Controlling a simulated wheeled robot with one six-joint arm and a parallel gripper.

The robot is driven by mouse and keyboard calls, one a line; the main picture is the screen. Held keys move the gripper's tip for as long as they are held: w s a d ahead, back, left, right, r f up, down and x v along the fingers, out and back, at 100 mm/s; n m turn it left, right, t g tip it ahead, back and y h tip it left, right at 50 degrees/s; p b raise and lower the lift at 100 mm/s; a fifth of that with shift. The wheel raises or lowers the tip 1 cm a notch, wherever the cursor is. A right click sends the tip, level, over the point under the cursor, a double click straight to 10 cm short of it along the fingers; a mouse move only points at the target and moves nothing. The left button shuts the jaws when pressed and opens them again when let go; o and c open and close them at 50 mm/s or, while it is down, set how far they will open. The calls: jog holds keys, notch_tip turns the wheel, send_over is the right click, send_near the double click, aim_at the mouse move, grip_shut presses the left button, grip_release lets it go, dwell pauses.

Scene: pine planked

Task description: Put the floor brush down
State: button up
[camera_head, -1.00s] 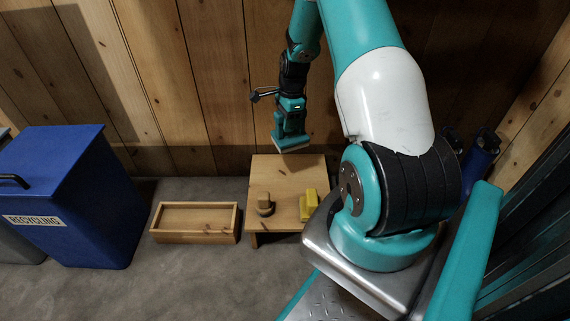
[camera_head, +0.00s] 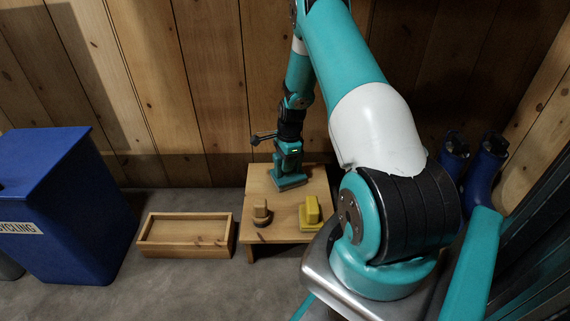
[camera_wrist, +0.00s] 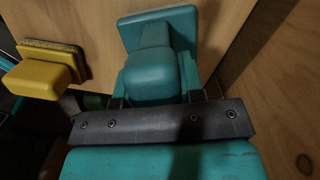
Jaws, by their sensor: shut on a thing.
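My gripper (camera_head: 287,161) is shut on a teal floor brush (camera_head: 291,183), holding it by its block-like handle. The brush is upright, its flat base down, over the back middle of the low wooden table (camera_head: 257,180). Whether its base touches the tabletop I cannot tell. In the wrist view the teal brush (camera_wrist: 160,65) fills the upper middle, between the fingers of my gripper (camera_wrist: 157,98), over the pale tabletop (camera_wrist: 95,18).
A wooden brush (camera_head: 261,210) and a yellow brush (camera_head: 310,212) stand at the table's front. An open, empty wooden box (camera_head: 185,249) is on the floor left of the table, with a blue recycling bin (camera_head: 62,215) beyond. Blue boots (camera_head: 484,172) stand at right. A plank wall (camera_head: 215,90) rises behind.

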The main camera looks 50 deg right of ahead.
jog(key=shift+f, duration=0.1)
jog(key=o, duration=1.1)
